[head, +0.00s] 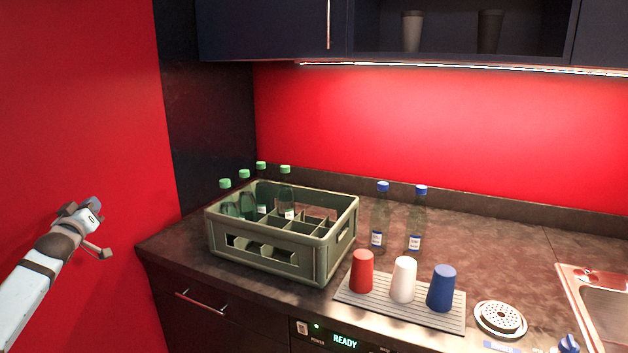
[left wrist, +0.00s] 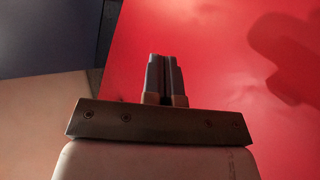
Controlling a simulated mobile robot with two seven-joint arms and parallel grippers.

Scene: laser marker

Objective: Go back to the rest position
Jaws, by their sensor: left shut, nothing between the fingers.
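My left gripper (head: 98,228) is at the left of the head view, in front of the red wall and left of the counter, away from every object. In the left wrist view its two grey fingers (left wrist: 164,78) are together with nothing between them. My right gripper is not in either view.
A grey-green crate (head: 265,262) with several green-capped bottles stands on the dark counter (head: 490,248). Two blue-capped bottles (head: 379,222) (head: 417,222) stand behind a ribbed mat (head: 437,317) with red (head: 362,271), white (head: 403,279) and blue (head: 441,288) cups. A sink (head: 608,305) is at the right.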

